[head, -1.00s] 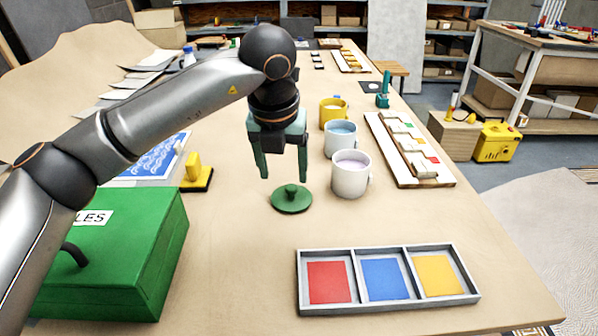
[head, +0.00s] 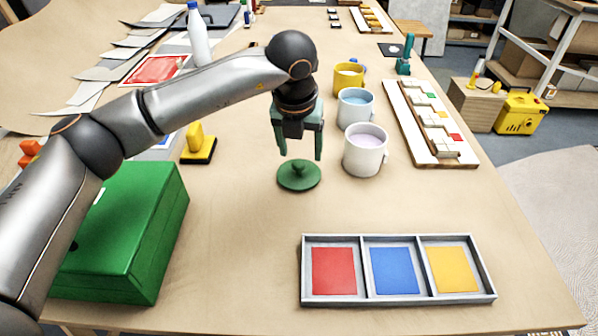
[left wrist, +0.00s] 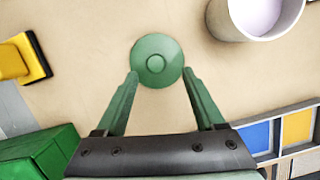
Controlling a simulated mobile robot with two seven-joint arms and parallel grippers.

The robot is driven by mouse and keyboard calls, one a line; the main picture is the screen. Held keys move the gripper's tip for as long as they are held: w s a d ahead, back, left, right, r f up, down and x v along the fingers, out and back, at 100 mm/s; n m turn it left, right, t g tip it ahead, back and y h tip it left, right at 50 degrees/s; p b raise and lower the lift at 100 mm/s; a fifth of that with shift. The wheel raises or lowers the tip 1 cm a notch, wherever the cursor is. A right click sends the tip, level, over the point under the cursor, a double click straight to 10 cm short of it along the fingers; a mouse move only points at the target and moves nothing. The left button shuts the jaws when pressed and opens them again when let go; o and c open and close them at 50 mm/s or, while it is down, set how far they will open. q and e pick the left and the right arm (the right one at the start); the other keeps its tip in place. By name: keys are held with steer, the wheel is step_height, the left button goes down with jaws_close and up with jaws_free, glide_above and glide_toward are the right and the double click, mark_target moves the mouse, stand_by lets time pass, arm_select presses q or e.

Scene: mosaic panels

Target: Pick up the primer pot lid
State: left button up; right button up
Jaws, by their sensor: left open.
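The green round lid with a small knob (head: 299,177) lies flat on the table, in front of the mugs. I take it for the primer pot lid. My left gripper (head: 300,155) is just above and behind it, pointing down, with its fingers apart and nothing between them. In the left wrist view the lid (left wrist: 157,61) lies just beyond the two open fingertips (left wrist: 160,74), centred between them. A white mug with pale lilac contents (head: 365,150) stands lidless right of the lid; it also shows in the left wrist view (left wrist: 240,30). My right gripper does not show.
A blue-filled mug (head: 356,109) and a yellow mug (head: 348,77) stand behind. A green box (head: 125,225) is at left, near a yellow-handled tool (head: 198,146). A three-compartment tray (head: 397,297) is in front. Table around the lid is clear.

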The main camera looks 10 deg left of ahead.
mark_target(299, 163)
arm_select(q)
steer(key=x, duration=0.4)
steer(key=shift+w+a+f, duration=0.15)
steer(key=shift+a+f, duration=0.15)
steer(key=shift+a, duration=0.05)
jaws_close()
